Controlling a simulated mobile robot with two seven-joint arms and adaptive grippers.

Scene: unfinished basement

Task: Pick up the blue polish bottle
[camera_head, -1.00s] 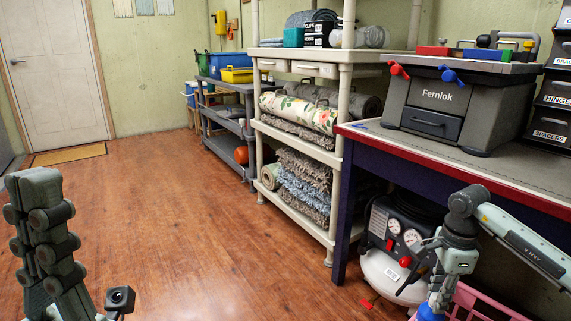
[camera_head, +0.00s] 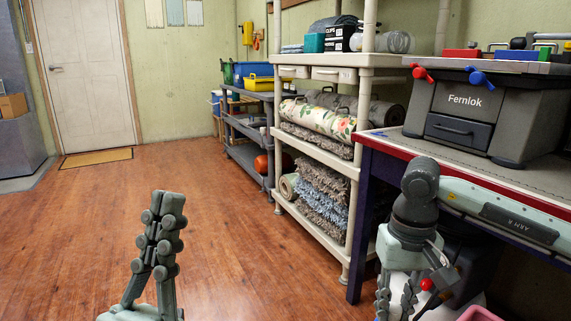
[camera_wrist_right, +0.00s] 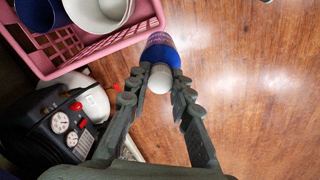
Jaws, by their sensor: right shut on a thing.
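The blue polish bottle (camera_wrist_right: 160,52), with a white cap (camera_wrist_right: 160,79), is between the fingertips of my right gripper (camera_wrist_right: 159,82) in the right wrist view. Both fingers press on its sides, and the gripper is shut on it. The bottle is beside the pink crate, above the wooden floor. In the head view my right gripper (camera_head: 396,300) points down at the bottom edge, and the bottle is not visible there. My left gripper (camera_head: 161,225) stands over open floor at lower left, its fingers overlapping edge-on; I see nothing held.
A pink crate (camera_wrist_right: 103,46) with a blue and a white container is next to the bottle. A compressor (camera_wrist_right: 50,122) is beside the gripper. The workbench (camera_head: 365,152) with a grey toolbox (camera_head: 462,128) and the cream shelf (camera_head: 340,245) stand right. The floor (camera_head: 225,235) at left is clear.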

